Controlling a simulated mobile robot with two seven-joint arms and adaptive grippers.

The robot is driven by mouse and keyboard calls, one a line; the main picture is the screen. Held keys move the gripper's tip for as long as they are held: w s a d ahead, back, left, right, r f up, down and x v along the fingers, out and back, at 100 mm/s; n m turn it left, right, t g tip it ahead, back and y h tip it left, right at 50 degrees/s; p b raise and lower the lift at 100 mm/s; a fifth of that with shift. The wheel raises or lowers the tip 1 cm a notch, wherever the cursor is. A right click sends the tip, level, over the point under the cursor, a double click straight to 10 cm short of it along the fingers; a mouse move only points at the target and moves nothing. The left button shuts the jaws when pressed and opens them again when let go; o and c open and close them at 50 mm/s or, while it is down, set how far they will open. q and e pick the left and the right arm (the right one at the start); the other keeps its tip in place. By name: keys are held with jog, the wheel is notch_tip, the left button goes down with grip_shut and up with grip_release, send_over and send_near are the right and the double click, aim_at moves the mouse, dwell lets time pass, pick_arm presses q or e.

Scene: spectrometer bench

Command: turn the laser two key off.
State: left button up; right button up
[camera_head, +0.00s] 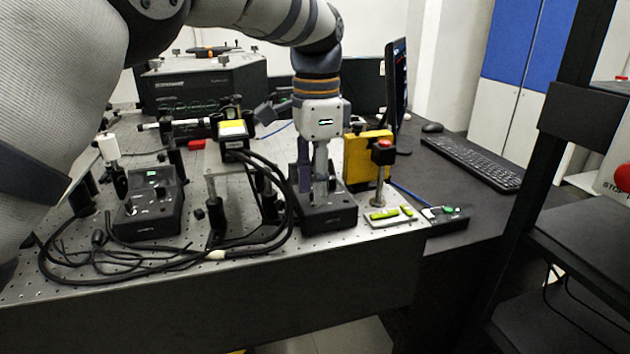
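My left gripper (314,192) comes down from above, pointing straight down, with its fingers at the top of a black control box (340,217) near the front edge of the bench. The fingers cover most of the top of this box, so I cannot see a key there or tell whether they touch or grip one. A second black control box (148,212) with a small green display stands to the left; its knobs and key are too small to read. I cannot tell from labels which box is laser two. My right gripper is not in view.
Black cables (150,262) loop across the perforated bench (300,258). A yellow-topped device (232,128) stands left of the gripper. A yellow block (368,156) and a post with a red top (383,150) stand close on its right. A keyboard (470,164) lies on the right.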

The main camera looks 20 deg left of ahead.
pick_arm(q)
jog(key=shift+f, duration=0.2)
grip_shut()
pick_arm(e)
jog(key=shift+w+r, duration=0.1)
pick_arm(q)
jog(key=n, duration=0.3)
jog(key=shift+r+p, duration=0.1)
jog(key=shift+p, duration=0.2)
jog(key=n, duration=0.3)
jog(key=shift+n, duration=0.4)
jog(key=n, duration=0.5)
jog(key=shift+n, duration=0.3)
jog(key=n, duration=0.5)
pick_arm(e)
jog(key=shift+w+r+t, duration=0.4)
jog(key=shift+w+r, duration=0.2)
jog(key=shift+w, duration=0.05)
pick_arm(q)
jog(key=shift+n, duration=0.4)
